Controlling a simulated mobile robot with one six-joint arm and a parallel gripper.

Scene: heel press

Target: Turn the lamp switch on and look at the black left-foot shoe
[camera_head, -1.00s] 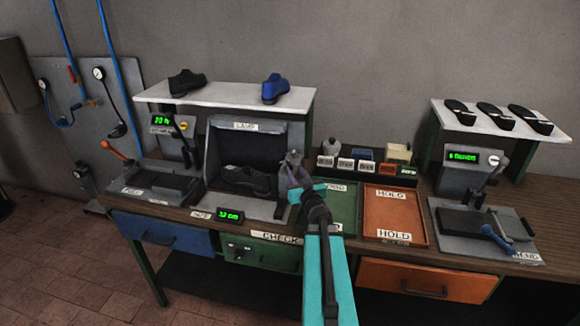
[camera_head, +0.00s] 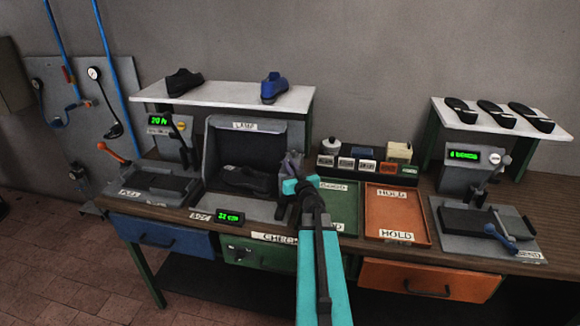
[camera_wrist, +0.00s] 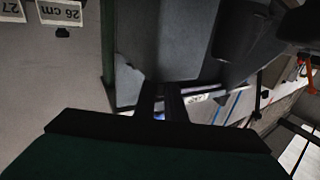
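The lamp booth (camera_head: 272,128) is a grey open-fronted box labelled LAMP on the bench. Its inside is dark and a black shoe (camera_head: 245,178) lies in it; I cannot tell which foot it is for. Another black shoe (camera_head: 185,82) stands on the white shelf. My gripper (camera_head: 291,166) is at the booth's right front edge. In the wrist view its two dark fingers (camera_wrist: 161,101) are close together with a narrow gap, nothing clearly between them. Contact with the booth cannot be told. I cannot make out the lamp switch for certain.
A blue shoe (camera_head: 274,87) is on the white shelf (camera_head: 225,96). Right of my gripper are a green tray (camera_head: 340,205) and an orange HOLD tray (camera_head: 397,207). Small boxes (camera_head: 365,160) stand behind them. Presses with levers stand left (camera_head: 150,180) and right (camera_head: 480,220).

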